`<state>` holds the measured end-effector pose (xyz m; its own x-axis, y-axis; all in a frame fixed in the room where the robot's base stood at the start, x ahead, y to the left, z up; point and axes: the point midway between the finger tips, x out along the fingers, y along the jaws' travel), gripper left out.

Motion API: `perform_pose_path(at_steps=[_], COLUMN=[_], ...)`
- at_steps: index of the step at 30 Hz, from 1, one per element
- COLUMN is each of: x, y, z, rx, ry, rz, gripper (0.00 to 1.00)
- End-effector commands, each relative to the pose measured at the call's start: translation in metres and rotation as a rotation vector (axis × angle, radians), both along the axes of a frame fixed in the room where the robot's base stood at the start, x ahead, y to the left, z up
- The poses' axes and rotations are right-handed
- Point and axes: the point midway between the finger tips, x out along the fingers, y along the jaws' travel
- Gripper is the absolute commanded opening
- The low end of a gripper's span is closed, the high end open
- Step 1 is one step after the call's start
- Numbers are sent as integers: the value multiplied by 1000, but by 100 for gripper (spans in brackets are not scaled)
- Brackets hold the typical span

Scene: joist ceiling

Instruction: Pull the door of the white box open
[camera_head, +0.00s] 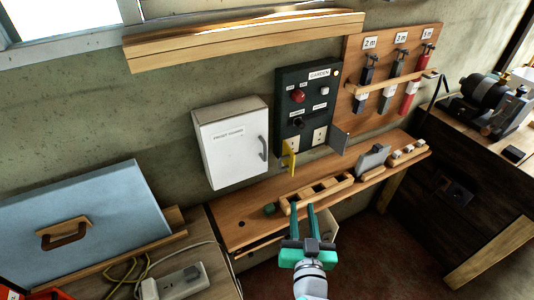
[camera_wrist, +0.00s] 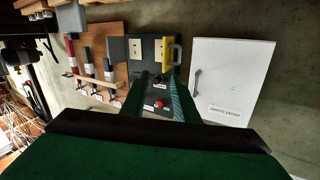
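The white box (camera_head: 228,128) hangs on the wall left of a dark control panel. Its door looks closed, with a grey upright handle (camera_head: 262,148) near the right edge and a printed label on its front. My gripper (camera_head: 303,210) is open and empty, below and right of the box, in front of the wooden bench. In the wrist view the scene looks upside down: the box (camera_wrist: 235,65) is at right with its handle (camera_wrist: 197,83) on its left side. My two green fingers (camera_wrist: 160,82) stand apart in front of the dark panel, clear of the handle.
The dark panel (camera_head: 292,82) has a red button, sockets and a yellow handle (camera_head: 289,160) sticking out near the box's lower right. A blue case (camera_head: 85,215) stands at left.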

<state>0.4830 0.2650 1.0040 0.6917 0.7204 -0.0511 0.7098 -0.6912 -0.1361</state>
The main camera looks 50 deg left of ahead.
Motion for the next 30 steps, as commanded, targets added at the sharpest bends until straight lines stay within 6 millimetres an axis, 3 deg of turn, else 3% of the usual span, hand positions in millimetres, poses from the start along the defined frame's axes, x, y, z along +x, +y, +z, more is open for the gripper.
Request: perform_pose_path(at_steps=[1,3,9,17,30], x=[1,-2,-13,-13,21], y=[16,35,69,88,151], z=[18,37,73,82,82], rx=[-1,-8,-30,-39,-39], ry=[-30,-60,-124,-143,-142], rz=[52,121,254,295,292], gripper=[27,27,27,27,27])
